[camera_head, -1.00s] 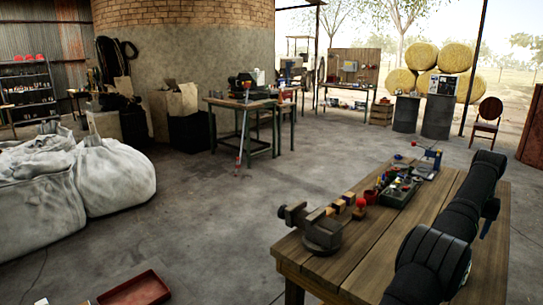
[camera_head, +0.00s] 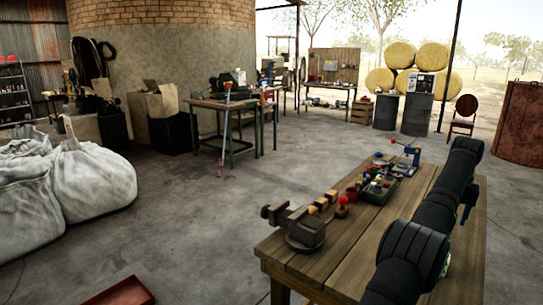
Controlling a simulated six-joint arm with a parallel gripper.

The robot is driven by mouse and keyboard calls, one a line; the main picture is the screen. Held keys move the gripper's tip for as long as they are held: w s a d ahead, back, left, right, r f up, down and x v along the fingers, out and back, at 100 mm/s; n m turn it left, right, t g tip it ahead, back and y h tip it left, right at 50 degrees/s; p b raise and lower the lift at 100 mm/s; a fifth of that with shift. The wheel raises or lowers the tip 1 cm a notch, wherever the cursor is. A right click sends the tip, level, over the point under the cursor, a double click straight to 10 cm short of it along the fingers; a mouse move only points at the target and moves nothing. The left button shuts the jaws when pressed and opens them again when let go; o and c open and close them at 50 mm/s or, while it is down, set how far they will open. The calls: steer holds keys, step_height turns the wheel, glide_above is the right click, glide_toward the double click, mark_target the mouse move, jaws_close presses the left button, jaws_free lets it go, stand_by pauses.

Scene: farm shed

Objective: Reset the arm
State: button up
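My arm (camera_head: 425,232) shows as thick black links at the right, over the right side of the wooden workbench (camera_head: 345,248). It runs from the bottom edge up toward the bench's far right. I cannot make out my gripper's fingers in this view. A grey vise (camera_head: 303,228) stands at the bench's near left corner, with small wood blocks (camera_head: 323,202) at its right. A dark tray (camera_head: 376,190) with small coloured parts lies along the bench's left side. A blue tool (camera_head: 413,152) stands at the far end.
White bulk sacks (camera_head: 90,175) fill the left. A red tray (camera_head: 122,292) lies on the floor at the bottom. A second workbench (camera_head: 222,104) stands further back. Hay bales (camera_head: 432,56), drums and a chair (camera_head: 464,115) stand behind.

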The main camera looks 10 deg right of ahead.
steer(key=f, duration=0.6)
steer(key=shift+w+d+f, duration=0.15)
steer(key=shift+w, duration=0.1)
step_height(320, 180, up, 3)
steer(key=shift+f, duration=0.1)
steer(key=shift+d+r, duration=0.1)
steer(key=shift+r, duration=0.25)
steer(key=s+d+r, duration=0.2)
steer(key=s+r, duration=0.9)
steer(key=r, duration=0.1)
steer(key=w+a+r+n, duration=0.1)
steer(key=w+a+n, duration=0.2)
steer(key=w+a, duration=0.7)
steer(key=w+a+r+n, duration=0.1)
steer(key=w+a+n, duration=0.3)
steer(key=w+a, duration=0.6)
steer(key=a, duration=0.5)
steer(key=shift+w+r+y, duration=0.15)
steer(key=shift+r+y, duration=0.05)
steer(key=shift+y, duration=0.2)
